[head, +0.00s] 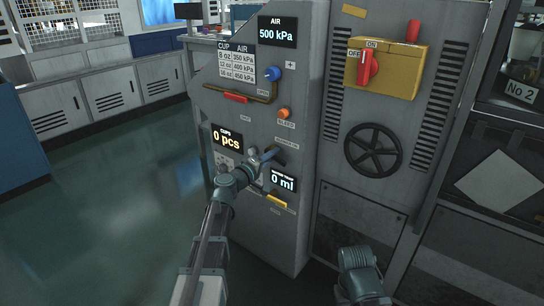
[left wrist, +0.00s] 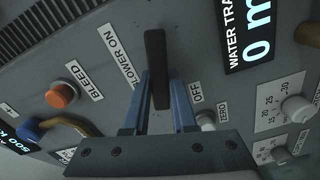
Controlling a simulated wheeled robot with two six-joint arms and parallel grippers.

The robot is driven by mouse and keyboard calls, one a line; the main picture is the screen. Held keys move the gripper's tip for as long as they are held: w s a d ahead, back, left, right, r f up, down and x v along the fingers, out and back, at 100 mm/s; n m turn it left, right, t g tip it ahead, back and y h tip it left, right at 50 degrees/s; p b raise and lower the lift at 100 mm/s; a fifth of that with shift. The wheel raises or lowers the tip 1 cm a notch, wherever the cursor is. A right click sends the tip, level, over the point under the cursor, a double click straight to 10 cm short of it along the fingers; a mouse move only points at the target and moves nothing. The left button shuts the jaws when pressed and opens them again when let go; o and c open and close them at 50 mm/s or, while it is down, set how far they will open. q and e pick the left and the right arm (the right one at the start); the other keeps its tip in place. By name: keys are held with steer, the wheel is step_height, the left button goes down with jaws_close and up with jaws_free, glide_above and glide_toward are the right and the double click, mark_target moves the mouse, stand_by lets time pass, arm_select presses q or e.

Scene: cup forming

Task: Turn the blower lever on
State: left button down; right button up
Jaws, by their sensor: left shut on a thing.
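The black blower lever (left wrist: 155,62) stands in the middle of the left wrist view, between the BLOWER ON label (left wrist: 119,56) and the OFF label (left wrist: 196,91). The blue fingers of my left gripper (left wrist: 158,95) are shut on it, one on each side. In the head view my left gripper (head: 264,159) reaches the front of the grey machine panel, beside the water display, and largely hides the lever. My right gripper does not show; only a grey part of my right arm is at the bottom of the head view.
The orange bleed knob (head: 284,113), blue air knob (head: 273,74) and water display (head: 284,181) are close around the lever. A yellow box with a red switch (head: 368,68) and a black handwheel (head: 373,150) are to the right. Open floor (head: 110,200) lies left.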

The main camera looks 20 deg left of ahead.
arm_select(q)
steer(key=shift+r+n, duration=0.15)
steer(key=shift+n, duration=0.6)
steer(key=shift+r+n, duration=0.15)
steer(key=shift+n, duration=0.6)
steer(key=c, duration=0.7)
jaws_free()
steer(key=v, duration=1.3)
steer(key=shift+s+a, duration=0.1)
steer(key=shift+s, duration=0.3)
